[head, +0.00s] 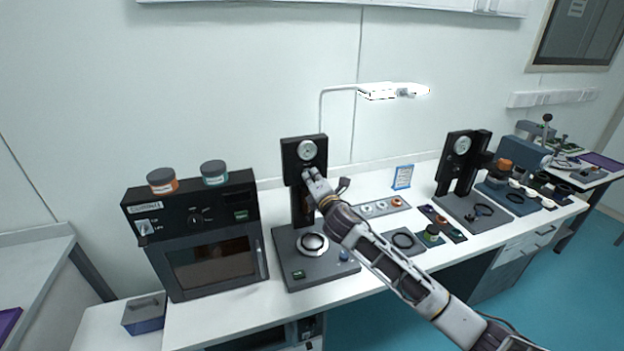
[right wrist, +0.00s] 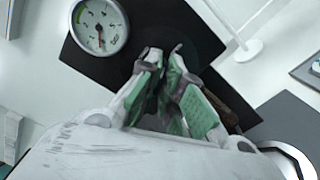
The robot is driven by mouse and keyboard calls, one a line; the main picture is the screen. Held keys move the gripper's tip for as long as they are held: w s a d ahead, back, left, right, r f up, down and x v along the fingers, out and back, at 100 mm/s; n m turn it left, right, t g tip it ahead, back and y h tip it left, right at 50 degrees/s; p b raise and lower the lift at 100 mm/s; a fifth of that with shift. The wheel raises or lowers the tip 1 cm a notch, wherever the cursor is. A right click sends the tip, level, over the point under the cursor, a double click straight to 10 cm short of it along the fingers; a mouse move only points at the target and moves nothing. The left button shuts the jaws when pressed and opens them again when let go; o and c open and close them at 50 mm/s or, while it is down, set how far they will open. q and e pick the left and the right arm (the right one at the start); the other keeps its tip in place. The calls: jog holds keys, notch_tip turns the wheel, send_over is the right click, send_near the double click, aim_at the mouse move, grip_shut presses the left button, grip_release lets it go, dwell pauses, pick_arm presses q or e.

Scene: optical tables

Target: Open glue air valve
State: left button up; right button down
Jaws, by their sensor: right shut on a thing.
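The black glue stand (head: 290,150) stands on its dark base right of the oven, with a round gauge (head: 307,150) near its top. The gauge also shows in the right wrist view (right wrist: 100,26), at the upper left. My right gripper (head: 309,173) is at the front of the stand, just below the gauge. In the right wrist view its green-padded fingers (right wrist: 163,58) are close together against the black panel (right wrist: 195,35). They are shut on the glue air valve, which the fingertips hide almost entirely. My left gripper is not in view.
An oven (head: 205,262) with two jars on top stands left of the stand. A white ring (head: 312,243) lies on the stand's base below my arm. A second gauge stand (head: 460,170), trays and small parts fill the table to the right. A lamp (head: 392,91) hangs above.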

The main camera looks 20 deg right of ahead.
jog(key=m, duration=0.4)
jog(key=shift+f+m, duration=0.15)
jog(key=shift+m, duration=0.15)
dwell(0.4)
jog(key=c, duration=1.6)
grip_release()
jog(key=shift+s, duration=0.15)
jog(key=s, duration=1.1)
jog(key=shift+s+d, duration=0.2)
jog(key=shift+s, duration=0.15)
